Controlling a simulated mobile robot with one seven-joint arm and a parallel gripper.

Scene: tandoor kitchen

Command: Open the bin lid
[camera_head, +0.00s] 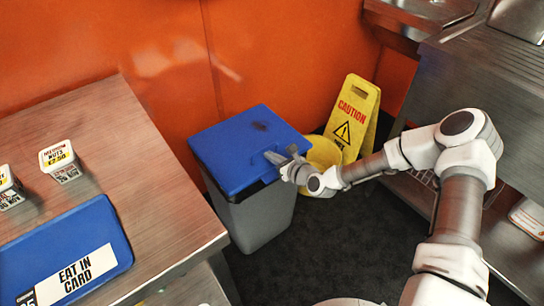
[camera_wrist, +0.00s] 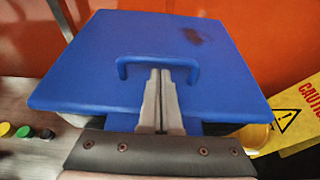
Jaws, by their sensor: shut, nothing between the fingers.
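The grey bin (camera_head: 258,219) stands on the dark floor beside the table, with its blue lid (camera_head: 236,143) lying closed on top. In the wrist view the lid (camera_wrist: 120,45) fills the middle, with a dark smudge near its back right. A blue loop handle (camera_wrist: 157,61) stands on the lid near its front edge. My gripper (camera_wrist: 160,73) is shut and empty, with its fingertips at the handle. I cannot tell whether they touch it. In the head view my gripper (camera_head: 278,158) is over the lid's right front part, largely hiding the handle.
A yellow caution sign (camera_head: 354,112) and a yellow bucket (camera_head: 322,151) stand just right of the bin. A metal table (camera_head: 150,165) with a blue sign board (camera_head: 92,232) is at left. An orange wall (camera_head: 270,55) is behind. Steel counters (camera_head: 490,90) are at right.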

